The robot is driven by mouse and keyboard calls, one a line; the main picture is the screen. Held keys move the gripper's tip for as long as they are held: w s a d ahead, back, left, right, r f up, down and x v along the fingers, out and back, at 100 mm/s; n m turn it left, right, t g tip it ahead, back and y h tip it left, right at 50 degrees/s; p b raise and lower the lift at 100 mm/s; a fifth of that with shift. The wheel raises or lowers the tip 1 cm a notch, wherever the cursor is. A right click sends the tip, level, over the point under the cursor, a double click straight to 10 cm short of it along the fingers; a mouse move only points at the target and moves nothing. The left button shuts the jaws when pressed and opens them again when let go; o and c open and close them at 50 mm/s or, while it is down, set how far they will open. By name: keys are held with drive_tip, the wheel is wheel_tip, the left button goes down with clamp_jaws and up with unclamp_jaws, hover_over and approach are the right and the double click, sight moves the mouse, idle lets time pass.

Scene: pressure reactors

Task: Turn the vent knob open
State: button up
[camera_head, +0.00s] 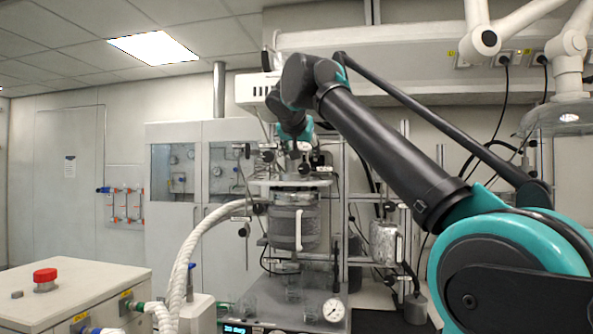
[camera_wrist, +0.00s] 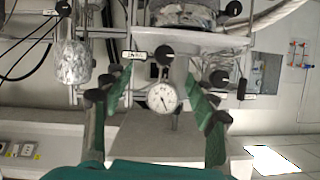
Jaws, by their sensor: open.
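In the wrist view, which is turned upside down, a black round knob (camera_wrist: 165,55) is between and beyond the fingertips of my gripper (camera_wrist: 158,76). A white label (camera_wrist: 134,55) is beside it, too small to read. A white pressure gauge (camera_wrist: 162,97) shows just below the knob. I cannot tell from the labels which is the vent knob. My gripper is open, its green finger pads apart with nothing between them. In the head view it is above the reactor lid (camera_head: 290,183), mostly hidden by its own arm.
A smaller foil-like flask (camera_head: 384,243) hangs at right. A cabinet with a red button (camera_head: 45,278) is at front left. Rods and knobs crowd the lid.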

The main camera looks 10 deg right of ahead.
sight(304, 166)
drive_tip(key=x, duration=0.5)
drive_tip(key=r+x, duration=0.1)
drive_tip(key=x, duration=0.4)
drive_tip(key=w+r+x, duration=0.1)
drive_tip(key=x, duration=0.5)
drive_tip(key=shift+a, duration=0.3)
drive_tip(key=c, duration=1.2)
